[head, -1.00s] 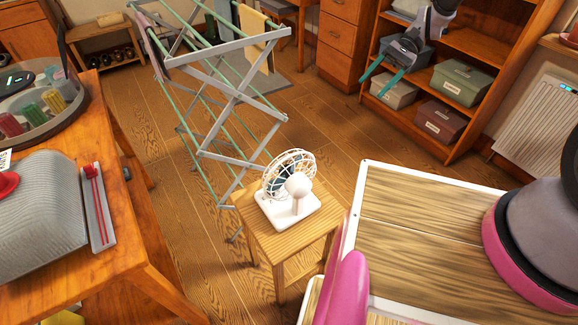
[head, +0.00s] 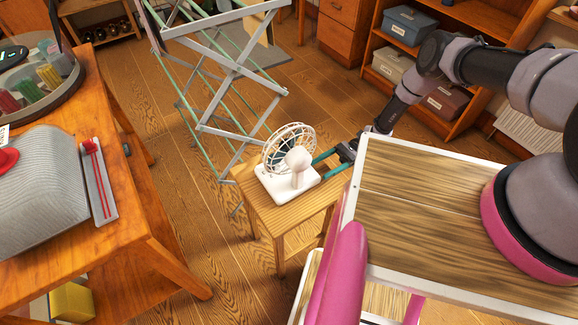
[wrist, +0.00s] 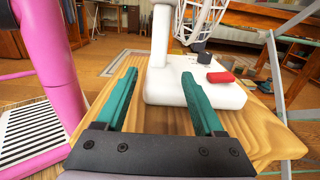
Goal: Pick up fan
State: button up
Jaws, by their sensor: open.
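A small white desk fan (head: 287,184) with a round wire cage stands upright on a small wooden stool (head: 247,204). In the wrist view the fan's white base (wrist: 215,92) lies just beyond the fingertips, with its stem and part of the cage above it and a red button on the base. My gripper (head: 325,158) reaches in low from the right, beside the fan, with its teal fingers pointing at it. In the wrist view my gripper (wrist: 158,85) is open and empty above the stool top. In the head view the fingertips are partly hidden behind the fan.
A folding drying rack (head: 220,90) stands just behind the stool. A wooden table (head: 130,215) with a grey cushion-like item (head: 45,190) is at the left. Shelves with storage boxes (head: 410,24) are at the back right. Bare floor lies between table and stool.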

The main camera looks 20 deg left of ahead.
aim_at(301, 180)
jog(key=x, duration=0.9)
jog(key=shift+s+r, duration=0.15)
jog(key=shift+s, duration=0.05)
jog(key=shift+c, duration=0.3)
grip_shut()
dwell(0.9)
